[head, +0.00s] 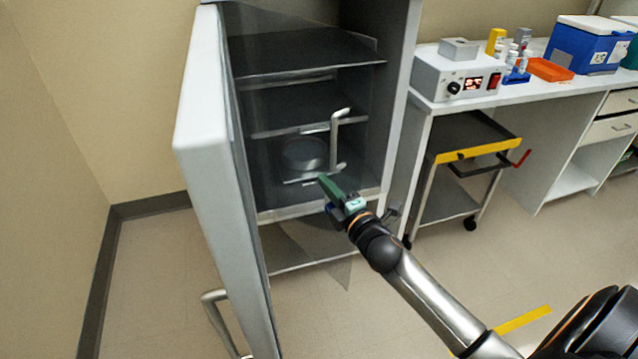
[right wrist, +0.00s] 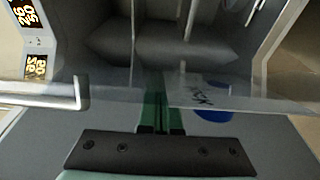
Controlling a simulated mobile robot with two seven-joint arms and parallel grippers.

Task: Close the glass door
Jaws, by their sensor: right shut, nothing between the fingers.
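The glass door (head: 308,240) is a clear pane standing partly open in front of the cabinet's shelves. A bent silver handle (head: 335,140) sits on it; in the right wrist view a handle bar (right wrist: 45,100) shows at left. My right gripper (head: 326,182), with green fingers, is just below the handle, at the pane. Its fingers (right wrist: 155,100) are together with nothing between them. I cannot tell whether the tips touch the glass. My left gripper is not in view.
A thick white outer door (head: 205,140) with its own handle (head: 218,318) stands wide open at left. A round dish (head: 305,155) shows on a shelf behind the glass. A cart (head: 475,150) and a bench (head: 455,98) stand at right.

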